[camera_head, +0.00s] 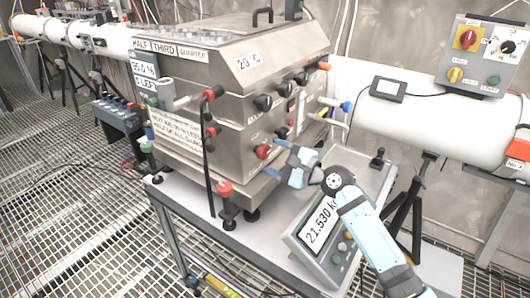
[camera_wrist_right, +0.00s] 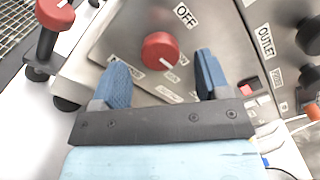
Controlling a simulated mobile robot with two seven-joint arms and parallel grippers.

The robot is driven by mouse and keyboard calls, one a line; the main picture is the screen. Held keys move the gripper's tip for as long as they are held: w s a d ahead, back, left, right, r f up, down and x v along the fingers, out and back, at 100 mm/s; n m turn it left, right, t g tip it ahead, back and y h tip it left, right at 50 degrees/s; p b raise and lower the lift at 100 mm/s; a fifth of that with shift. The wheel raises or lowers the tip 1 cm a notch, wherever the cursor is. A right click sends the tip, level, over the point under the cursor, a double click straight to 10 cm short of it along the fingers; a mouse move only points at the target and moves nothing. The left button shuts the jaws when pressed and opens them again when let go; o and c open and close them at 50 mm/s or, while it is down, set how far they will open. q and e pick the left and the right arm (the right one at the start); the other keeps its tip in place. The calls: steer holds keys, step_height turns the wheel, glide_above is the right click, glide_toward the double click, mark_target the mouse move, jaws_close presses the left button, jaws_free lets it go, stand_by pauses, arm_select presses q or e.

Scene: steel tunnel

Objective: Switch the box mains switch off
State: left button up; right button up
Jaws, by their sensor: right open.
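The steel box (camera_head: 225,80) stands on a table. A round red knob (camera_head: 262,151), which looks like the mains switch, sits low on its front. In the right wrist view the red knob (camera_wrist_right: 160,50) has a white mark at its lower right edge. An OFF label (camera_wrist_right: 187,15) lies above and right of the knob; smaller labels below it are too blurred to read. My right gripper (camera_head: 275,160) is open in front of the knob. In the wrist view its blue fingers (camera_wrist_right: 162,69) stand either side of the knob, with visible gaps. My left gripper is not in view.
Black knobs (camera_head: 263,102) and coloured handles crowd the box front. A display unit reading 21.530 (camera_head: 318,222) stands below my right arm. A control panel (camera_head: 484,55) hangs at the upper right.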

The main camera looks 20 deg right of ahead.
mark_target(266, 153)
steer(key=shift+x, duration=1.8)
steer(key=c, duration=0.9)
